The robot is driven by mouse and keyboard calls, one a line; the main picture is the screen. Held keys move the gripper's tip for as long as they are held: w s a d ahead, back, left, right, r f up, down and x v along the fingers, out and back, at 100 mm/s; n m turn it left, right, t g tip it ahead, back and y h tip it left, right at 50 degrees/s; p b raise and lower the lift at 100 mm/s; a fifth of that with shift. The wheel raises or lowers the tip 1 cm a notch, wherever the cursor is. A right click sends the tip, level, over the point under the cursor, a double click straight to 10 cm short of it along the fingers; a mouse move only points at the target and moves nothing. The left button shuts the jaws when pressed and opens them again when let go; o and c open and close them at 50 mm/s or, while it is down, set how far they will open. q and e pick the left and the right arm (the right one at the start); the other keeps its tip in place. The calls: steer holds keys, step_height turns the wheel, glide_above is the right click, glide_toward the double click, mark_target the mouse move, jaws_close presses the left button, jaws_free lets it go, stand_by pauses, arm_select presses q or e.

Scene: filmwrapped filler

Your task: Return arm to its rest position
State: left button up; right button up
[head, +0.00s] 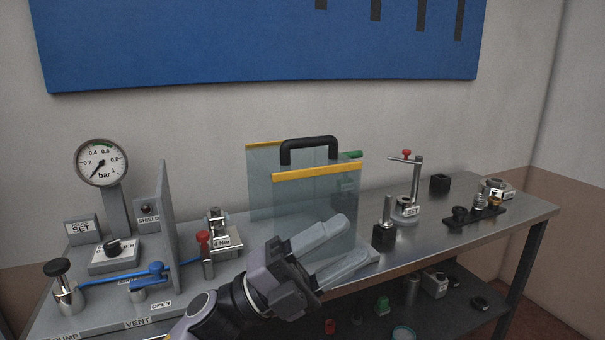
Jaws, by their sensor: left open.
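My left gripper (333,252) is in the lower middle of the head view, its arm coming in from the bottom left. Its two grey fingers are spread apart and point up and to the right, with nothing seen between them. The fingers appear in front of the lower part of a clear shield (292,207) with yellow top edges and a black handle (310,142). I cannot tell whether they touch it. The fingers and wrist hide part of the shield's base and the bench's front edge. My right gripper is not in view.
A pressure gauge (101,163), its needle low, stands at left with a blue-handled valve (150,274) and a red-knobbed clamp (204,248). A red-topped stand (410,190) and small parts stand right on the metal bench (455,196). A lower shelf (450,312) holds several items.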

arm_select(q)
steer(key=w+a+f+n+t+y, duration=0.1)
steer(key=a+f+n+t+y, duration=0.65)
steer(key=f+n, duration=0.5)
steer(key=a+f+n+t+y, duration=0.7)
steer(key=f+n+y, duration=0.2)
steer(key=f+n, duration=0.3)
steer(key=s+a+f+n+g+y, duration=0.2)
steer(key=s+a+f+n+g, duration=0.1)
steer(key=s+f, duration=0.5)
steer(key=s+a+f+n+g+y, duration=0.3)
steer(key=s+a+f+n+g, duration=0.1)
steer(key=s+a+f, duration=0.3)
step_height(320, 180, down, 3)
steer(key=shift+s+r+n, duration=0.1)
steer(key=shift+s+n, duration=0.25)
steer(key=shift+s, duration=0.65)
